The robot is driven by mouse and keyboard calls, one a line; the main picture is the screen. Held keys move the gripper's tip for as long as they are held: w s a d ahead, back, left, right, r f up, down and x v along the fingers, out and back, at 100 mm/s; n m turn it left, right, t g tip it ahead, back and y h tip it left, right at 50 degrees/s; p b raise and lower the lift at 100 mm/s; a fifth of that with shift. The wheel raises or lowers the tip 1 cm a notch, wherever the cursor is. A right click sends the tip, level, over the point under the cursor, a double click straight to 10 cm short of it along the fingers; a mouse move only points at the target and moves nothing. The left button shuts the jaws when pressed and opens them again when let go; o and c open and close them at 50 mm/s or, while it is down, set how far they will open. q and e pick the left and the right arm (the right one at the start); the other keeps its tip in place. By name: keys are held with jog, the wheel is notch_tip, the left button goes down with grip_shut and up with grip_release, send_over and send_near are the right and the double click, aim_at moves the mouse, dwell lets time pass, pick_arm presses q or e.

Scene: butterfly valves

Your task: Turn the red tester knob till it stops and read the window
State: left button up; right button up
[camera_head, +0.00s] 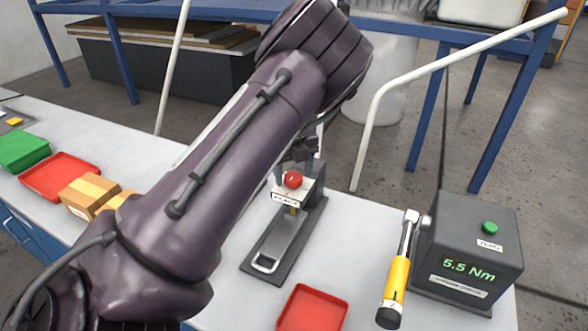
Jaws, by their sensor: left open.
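The red knob (293,179) sits on top of a small tester (316,198) with a dark grey base, near the middle of the bench. A white label on the tester's front, just below the knob, has dark lettering too small to read surely. My left gripper (297,165) is open at the knob, its dark fingers around or just behind it; I cannot tell whether they touch it. My left arm crosses the view and hides part of the bench. My right gripper is not in view.
A dark box (470,250) at the right shows "5.5 Nm" and has a green button (489,228). A yellow-handled torque wrench (397,275) leans beside it. An empty red tray (312,310) lies in front. Red (62,172) and green (22,150) bins and cartons (90,192) stand left.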

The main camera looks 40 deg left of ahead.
pick_arm(q)
jog(key=shift+s, duration=0.1)
jog(key=c, duration=1)
jog(key=shift+o, duration=0.2)
jog(key=shift+m, duration=0.3)
